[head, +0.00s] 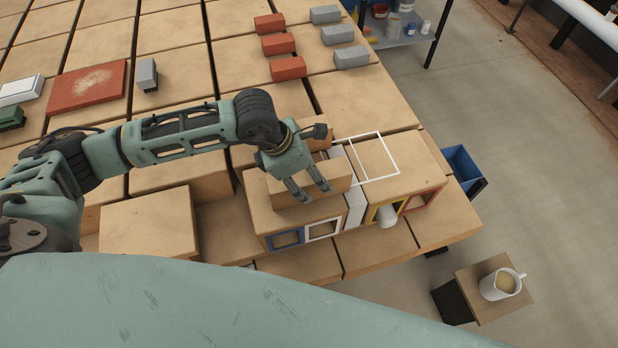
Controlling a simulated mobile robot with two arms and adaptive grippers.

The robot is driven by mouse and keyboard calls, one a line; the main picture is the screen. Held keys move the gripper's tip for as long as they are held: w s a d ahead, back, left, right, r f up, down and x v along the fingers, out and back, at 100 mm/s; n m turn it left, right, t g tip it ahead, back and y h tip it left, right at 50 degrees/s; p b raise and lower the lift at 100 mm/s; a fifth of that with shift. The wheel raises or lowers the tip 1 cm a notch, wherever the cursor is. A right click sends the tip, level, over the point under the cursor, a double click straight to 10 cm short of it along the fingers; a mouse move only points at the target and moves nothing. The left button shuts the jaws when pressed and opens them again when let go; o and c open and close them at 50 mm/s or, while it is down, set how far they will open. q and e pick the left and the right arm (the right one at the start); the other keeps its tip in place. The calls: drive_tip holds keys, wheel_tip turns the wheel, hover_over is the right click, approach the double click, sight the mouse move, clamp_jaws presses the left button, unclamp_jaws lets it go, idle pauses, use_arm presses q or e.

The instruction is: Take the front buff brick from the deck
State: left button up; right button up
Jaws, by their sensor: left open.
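The front buff brick (285,186) lies on the raised tan deck (270,222), near its front edge. A second buff brick (322,143) lies behind it, partly hidden by my left gripper. My left gripper (312,196) reaches in from the left and points down over the front buff brick. I cannot tell whether the fingers touch the brick. My right gripper does not show.
A white outlined rectangle (398,156) marks the deck to the right. Coloured square frames, including a red one (431,193), and a white cylinder (387,217) are at the deck's front face. Red bricks (288,68) and grey bricks (351,57) lie farther back.

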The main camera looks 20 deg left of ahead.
use_arm(q)
drive_tip(key=shift+c, duration=0.4)
clamp_jaws()
